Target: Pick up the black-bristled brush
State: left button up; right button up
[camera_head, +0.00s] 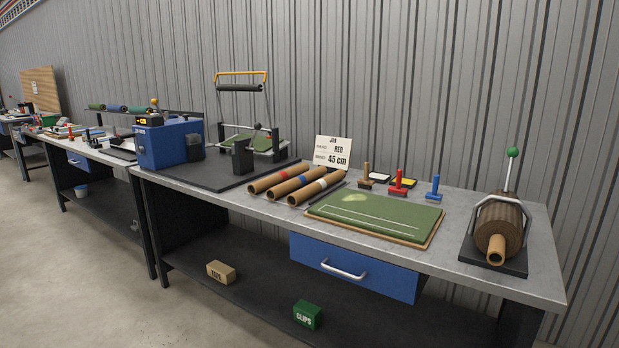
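I cannot make out a black-bristled brush for certain in the head view. Three small upright-handled tools stand behind the green turf board on the near bench: a tan one (366,175), a red one (398,183) and a blue one (435,188). Their undersides are hidden, so I cannot tell whether any has bristles. Small items lie on the far bench (95,147), too small to identify. Neither of my grippers is in view.
The near bench (500,286) holds a green turf board (375,217), cardboard tubes (292,186), a sign (333,151), a blue machine (172,144) and a brown roll on a stand (498,224). Below are a blue drawer (355,267) and two small boxes. The floor (60,260) at left is clear.

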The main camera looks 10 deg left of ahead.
aim_at(365, 183)
jog(key=u, duration=0.75)
jog(key=i, duration=0.85)
jog(key=u, duration=0.25)
